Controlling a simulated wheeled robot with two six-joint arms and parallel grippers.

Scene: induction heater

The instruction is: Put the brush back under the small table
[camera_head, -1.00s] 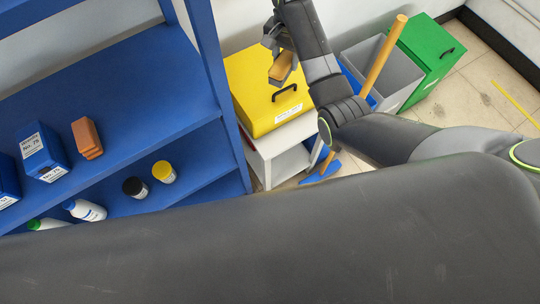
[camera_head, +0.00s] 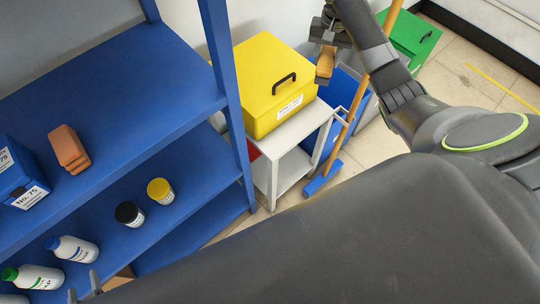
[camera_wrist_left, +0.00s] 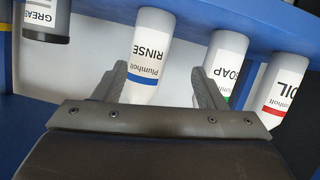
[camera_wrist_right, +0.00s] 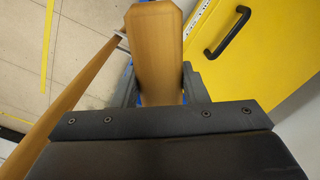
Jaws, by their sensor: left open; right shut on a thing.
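The brush, a wooden piece (camera_head: 325,62) with a tapered end, is in my right gripper (camera_head: 326,52), held in the air just right of the yellow box. In the right wrist view the brush (camera_wrist_right: 154,50) sits between the shut fingers (camera_wrist_right: 160,88); its bristles cannot be made out. The small table (camera_head: 283,147) is pale grey, with an open space and a low shelf (camera_head: 292,171) below its top. My left gripper (camera_head: 84,287) is open at the lower shelf; in the left wrist view its fingers (camera_wrist_left: 158,88) stand before the RINSE bottle (camera_wrist_left: 149,50).
A yellow box (camera_head: 268,82) stands on the small table. A long-handled broom with a blue head (camera_head: 324,178) stands upright beside the table's right side. A green bin (camera_head: 412,40) is behind. The blue shelf (camera_head: 110,90) is at left.

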